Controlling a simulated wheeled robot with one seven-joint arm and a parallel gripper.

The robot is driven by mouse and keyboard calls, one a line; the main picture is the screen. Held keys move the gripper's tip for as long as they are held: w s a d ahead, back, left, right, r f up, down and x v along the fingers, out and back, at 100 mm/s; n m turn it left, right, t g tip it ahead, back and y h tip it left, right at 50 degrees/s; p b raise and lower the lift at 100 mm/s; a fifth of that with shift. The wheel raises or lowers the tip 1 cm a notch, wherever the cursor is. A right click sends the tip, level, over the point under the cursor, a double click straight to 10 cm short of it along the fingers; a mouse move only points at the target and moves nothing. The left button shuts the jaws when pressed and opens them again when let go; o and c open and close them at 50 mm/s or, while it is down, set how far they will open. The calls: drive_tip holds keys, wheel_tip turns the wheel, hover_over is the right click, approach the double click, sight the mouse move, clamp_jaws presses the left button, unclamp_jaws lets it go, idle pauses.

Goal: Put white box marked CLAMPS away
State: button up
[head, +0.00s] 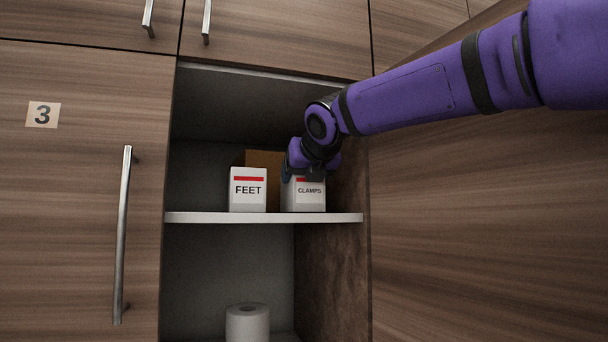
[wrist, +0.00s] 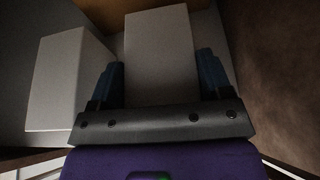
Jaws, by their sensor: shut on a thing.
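The white box marked CLAMPS (head: 305,198) stands upright on the shelf of the open cupboard, at its right side, in the head view. Its top shows between the two blue fingers in the wrist view (wrist: 158,60). My gripper (head: 304,172) reaches in from the upper right and is shut on this box; in the wrist view its fingers (wrist: 162,80) lie on both sides of it. The upper part of the box's front is partly covered by my gripper. Whether the box rests fully on the shelf is hard to tell, but its base meets the shelf board (head: 200,218).
A white box marked FEET (head: 248,190) stands just left, with a small gap; it also shows in the wrist view (wrist: 66,80). A brown box (head: 259,158) is behind. The cupboard's right wall (head: 347,190) is close. A paper roll (head: 247,322) stands below. The shelf's left end is clear.

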drive_tip(key=o, duration=1.1)
drive_tip(key=v, duration=1.2)
